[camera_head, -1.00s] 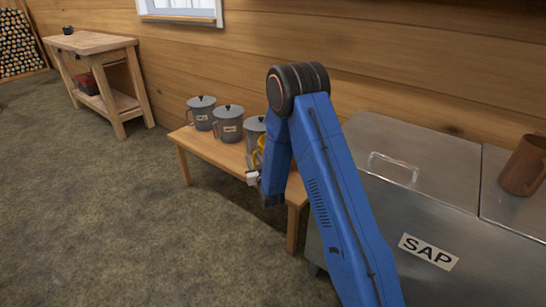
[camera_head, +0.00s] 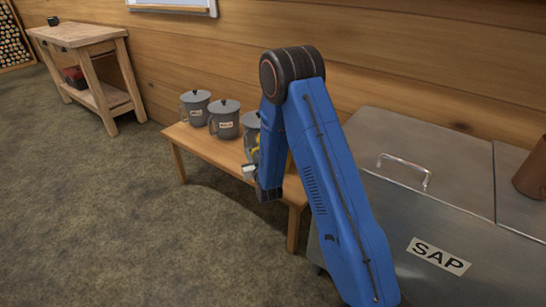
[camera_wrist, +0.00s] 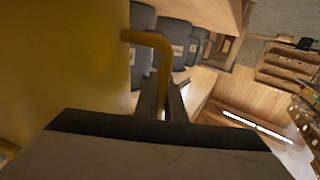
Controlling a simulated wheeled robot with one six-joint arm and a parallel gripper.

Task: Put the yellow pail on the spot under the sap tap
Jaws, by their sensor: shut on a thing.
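The yellow pail (camera_wrist: 65,60) fills the left of the wrist view, with its yellow handle (camera_wrist: 163,60) running down between the fingers. My gripper (camera_wrist: 166,100) is shut on this handle. In the head view only a sliver of the yellow pail (camera_head: 255,150) shows, behind my blue arm. There my gripper (camera_head: 249,172) is partly hidden at the right part of the low wooden bench (camera_head: 205,147). I cannot tell whether the pail touches the bench. I see no sap tap and no spot under one.
Several grey lidded pots, including one (camera_head: 225,121) with a label, stand on the bench close to the yellow pail. A metal tank labelled SAP (camera_head: 400,225) stands at the right with a brown vessel (camera_head: 532,172) on top. The floor at left is clear.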

